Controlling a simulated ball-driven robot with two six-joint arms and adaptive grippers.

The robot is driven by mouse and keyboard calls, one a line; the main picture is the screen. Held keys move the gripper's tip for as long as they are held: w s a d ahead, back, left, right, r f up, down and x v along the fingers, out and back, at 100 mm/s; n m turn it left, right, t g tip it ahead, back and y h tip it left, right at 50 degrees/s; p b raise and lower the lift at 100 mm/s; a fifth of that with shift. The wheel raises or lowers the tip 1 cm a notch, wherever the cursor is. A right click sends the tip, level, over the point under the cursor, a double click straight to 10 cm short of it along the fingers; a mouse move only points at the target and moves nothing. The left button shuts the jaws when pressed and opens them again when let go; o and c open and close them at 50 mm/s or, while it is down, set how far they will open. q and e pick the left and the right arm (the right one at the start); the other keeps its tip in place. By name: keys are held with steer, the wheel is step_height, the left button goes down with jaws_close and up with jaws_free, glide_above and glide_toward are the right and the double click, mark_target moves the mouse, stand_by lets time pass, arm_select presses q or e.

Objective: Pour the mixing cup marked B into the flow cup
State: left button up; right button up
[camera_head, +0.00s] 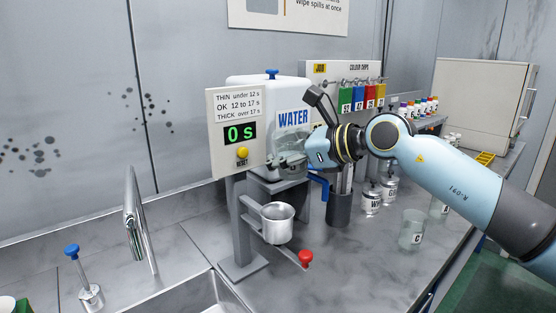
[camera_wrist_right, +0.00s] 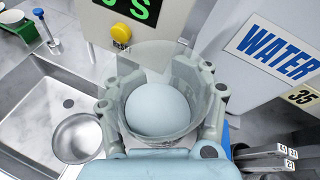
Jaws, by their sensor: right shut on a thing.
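My right gripper (camera_head: 288,165) is shut on a clear mixing cup (camera_head: 290,143), which also shows in the right wrist view (camera_wrist_right: 165,65) between the two fingers. The cup holds a pale blue-grey content. No letter on it can be read. The flow cup (camera_head: 277,222), a metal cup, sits in a bracket on the grey stand. It also shows in the right wrist view (camera_wrist_right: 78,138), left of the held cup and apart from it. The held cup is above and slightly right of the flow cup in the head view. My left gripper is not in view.
The timer panel (camera_head: 238,133) reads 0 s, with a yellow button. A red knob (camera_head: 305,258) sits beside the flow cup. The white water tank (camera_head: 270,92) stands behind. A clear cup marked C (camera_head: 412,230) stands right. The sink (camera_head: 190,297) is front left.

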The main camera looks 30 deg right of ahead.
mark_target(288, 178)
steer(key=shift+f+n+t+b, duration=0.4)
steer(key=shift+f+n+b, duration=0.3)
steer(key=shift+b, duration=0.55)
steer(key=f+n+b, duration=0.1)
steer(key=b, duration=0.1)
steer(key=f+n+t+h+b, duration=0.1)
steer(key=b, duration=0.2)
steer(key=f+n+b, duration=0.1)
steer(key=b, duration=0.1)
steer(key=shift+s+a+f+t, duration=0.1)
steer(key=shift+s+a+t, duration=0.15)
steer(key=shift+t, duration=0.15)
steer(key=shift+r, duration=0.25)
steer(key=shift+f+n+b, duration=0.2)
steer(key=shift+n+b, duration=0.2)
steer(key=shift+b, duration=0.25)
steer(key=shift+t+b, duration=0.3)
steer(key=shift+b, duration=0.05)
steer(key=shift+n+b, duration=0.4)
steer(key=shift+b, duration=0.05)
steer(key=shift+r+n+t+b, duration=0.1)
steer(key=shift+n+t+b, duration=0.2)
steer(key=shift+n+b, duration=0.45)
stand_by(1.4)
steer(key=shift+s+a+r+n+b, duration=0.1)
steer(key=shift+r+n+b, duration=0.2)
steer(key=shift+b, duration=0.4)
jaws_close()
stand_by(0.7)
